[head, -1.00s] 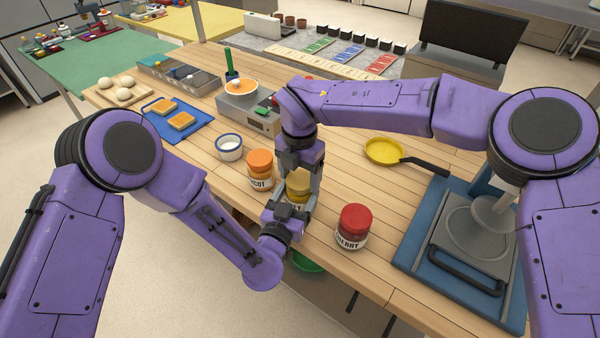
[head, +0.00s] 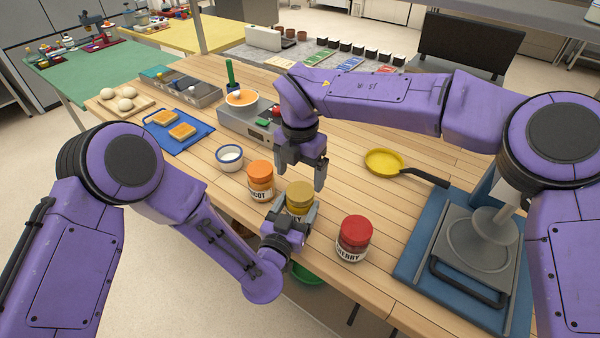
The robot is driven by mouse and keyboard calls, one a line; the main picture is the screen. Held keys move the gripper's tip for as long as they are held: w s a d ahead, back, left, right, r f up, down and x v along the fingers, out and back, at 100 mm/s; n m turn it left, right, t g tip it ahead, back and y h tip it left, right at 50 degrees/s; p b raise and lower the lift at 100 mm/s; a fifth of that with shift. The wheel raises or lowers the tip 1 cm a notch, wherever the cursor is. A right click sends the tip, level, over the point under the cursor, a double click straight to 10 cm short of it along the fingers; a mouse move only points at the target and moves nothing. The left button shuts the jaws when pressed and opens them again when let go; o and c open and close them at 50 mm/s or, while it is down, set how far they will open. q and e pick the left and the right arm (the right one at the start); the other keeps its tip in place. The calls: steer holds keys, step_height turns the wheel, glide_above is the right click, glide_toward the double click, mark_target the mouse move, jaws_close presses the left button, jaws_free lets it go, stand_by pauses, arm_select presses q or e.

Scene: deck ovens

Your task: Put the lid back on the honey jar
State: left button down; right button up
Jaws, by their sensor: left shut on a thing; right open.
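The honey jar (head: 300,213) stands upright near the front edge of the table, its label mostly hidden. A yellow lid (head: 299,192) sits on top of it and looks level; I cannot tell how tightly it is on. My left gripper (head: 294,213) is shut on the jar's body from the front, below the lid. My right gripper (head: 302,174) is open and empty, just above and behind the lid, apart from it.
A jar with an orange lid (head: 260,170) stands close on the left, and a cherry jar with a red lid (head: 355,231) on the right. A white cup (head: 230,158), a yellow pan (head: 385,162) and a blue-based press (head: 415,255) are around. Table between pan and jars is clear.

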mark_target(300, 191)
arm_select(q)
steer(key=shift+f, duration=0.1)
arm_select(e)
steer(key=shift+w+a+r, duration=0.1)
steer(key=shift+r, duration=0.3)
steer(key=shift+r+n, duration=0.3)
steer(key=shift+n, duration=0.5)
steer(key=n, duration=0.2)
steer(key=r+n, duration=0.1)
steer(key=n, duration=0.2)
steer(key=shift+r, duration=0.15)
steer(key=n, duration=0.6)
steer(key=shift+r, duration=0.3)
steer(key=n, duration=0.4)
steer(key=shift+n, duration=0.3)
steer(key=shift+f, duration=4)
